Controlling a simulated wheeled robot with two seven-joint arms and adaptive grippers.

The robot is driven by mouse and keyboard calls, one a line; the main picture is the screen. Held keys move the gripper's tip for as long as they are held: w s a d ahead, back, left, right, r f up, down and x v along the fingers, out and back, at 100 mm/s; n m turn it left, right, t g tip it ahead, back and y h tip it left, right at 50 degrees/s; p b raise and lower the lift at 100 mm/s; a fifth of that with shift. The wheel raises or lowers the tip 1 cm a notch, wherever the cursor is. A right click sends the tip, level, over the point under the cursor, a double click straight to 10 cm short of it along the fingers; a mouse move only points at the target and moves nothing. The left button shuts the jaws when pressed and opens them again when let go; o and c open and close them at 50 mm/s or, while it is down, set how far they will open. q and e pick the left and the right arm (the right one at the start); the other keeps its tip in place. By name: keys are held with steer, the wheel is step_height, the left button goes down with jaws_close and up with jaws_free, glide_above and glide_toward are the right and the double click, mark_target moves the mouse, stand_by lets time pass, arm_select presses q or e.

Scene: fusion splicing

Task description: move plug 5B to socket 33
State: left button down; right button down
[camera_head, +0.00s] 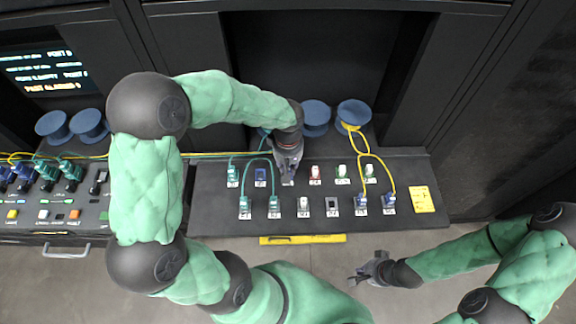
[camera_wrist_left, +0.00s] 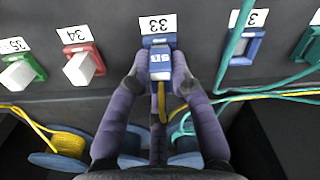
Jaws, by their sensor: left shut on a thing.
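Plug 5B (camera_wrist_left: 160,66) is blue with a pale label. In the left wrist view it sits between the fingertips of my left gripper (camera_wrist_left: 160,78), which is shut on it. The plug is at socket 33 (camera_wrist_left: 158,41), a blue-framed socket directly under the label 33. The plug covers most of the socket, and I cannot tell how deep it sits. In the head view my left gripper (camera_head: 288,172) is at the panel's upper row and hides the plug. My right gripper (camera_head: 368,269) is open and empty, away from the panel, over the floor.
Socket 34 (camera_wrist_left: 83,65) with a red frame is to the left of socket 33 in the wrist view. Another blue-framed socket (camera_wrist_left: 243,46) is to the right, crossed by a teal cable (camera_wrist_left: 229,60). Blue spools (camera_head: 354,112) stand behind the black panel (camera_head: 225,218).

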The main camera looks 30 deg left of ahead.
arm_select(q)
steer(key=shift+f, duration=0.2)
steer(key=c, duration=1)
jaws_free()
steer(key=shift+c, duration=0.2)
steer(key=shift+r, duration=0.2)
step_height(320, 180, up, 12)
steer(key=shift+f, duration=0.15)
